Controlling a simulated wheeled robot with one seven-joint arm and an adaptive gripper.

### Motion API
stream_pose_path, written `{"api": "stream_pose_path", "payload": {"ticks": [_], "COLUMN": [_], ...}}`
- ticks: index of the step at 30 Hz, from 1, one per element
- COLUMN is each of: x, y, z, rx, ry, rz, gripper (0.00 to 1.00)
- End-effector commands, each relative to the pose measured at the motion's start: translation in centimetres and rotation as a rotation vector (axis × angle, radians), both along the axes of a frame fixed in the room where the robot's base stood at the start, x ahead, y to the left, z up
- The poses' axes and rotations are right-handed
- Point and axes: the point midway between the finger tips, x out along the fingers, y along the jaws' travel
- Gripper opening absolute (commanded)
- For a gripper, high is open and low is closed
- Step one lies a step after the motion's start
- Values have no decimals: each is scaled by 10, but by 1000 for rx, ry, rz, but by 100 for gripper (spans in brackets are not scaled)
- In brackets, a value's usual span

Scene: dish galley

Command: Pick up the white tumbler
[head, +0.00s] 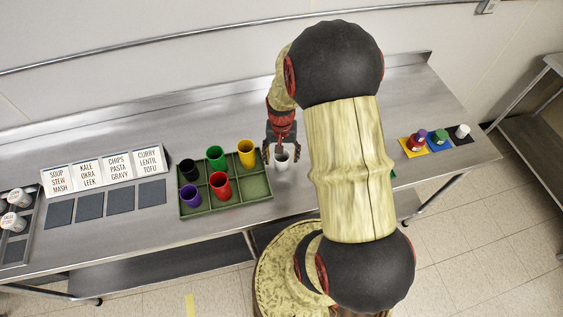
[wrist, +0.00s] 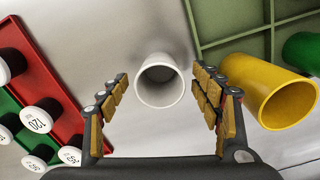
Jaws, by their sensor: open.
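The white tumbler (head: 282,159) stands upright on the steel counter, just right of the green divided tray (head: 257,186). In the wrist view the white tumbler (wrist: 160,82) shows its open rim, centred ahead of and between the two fingers. My gripper (head: 282,152) is open above and around the tumbler's position, with its fingertips (wrist: 160,84) apart on either side. A gap shows between each finger and the tumbler. Nothing is held.
The tray holds black, green, yellow, red and purple tumblers; the yellow tumbler (wrist: 272,92) is close to my right finger. Menu cards (head: 103,173) stand far left. My arm hides part of the counter.

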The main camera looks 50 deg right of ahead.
Motion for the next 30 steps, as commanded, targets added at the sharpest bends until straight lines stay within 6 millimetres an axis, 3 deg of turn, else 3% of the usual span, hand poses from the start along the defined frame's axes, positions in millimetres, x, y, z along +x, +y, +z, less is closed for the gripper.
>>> {"api": "stream_pose_path", "payload": {"ticks": [8, 30], "x": [0, 0], "y": [0, 0], "z": [-4, -4], "rx": [-1, -1], "ry": [-1, -1], "rz": [0, 0], "gripper": [64, 22]}}
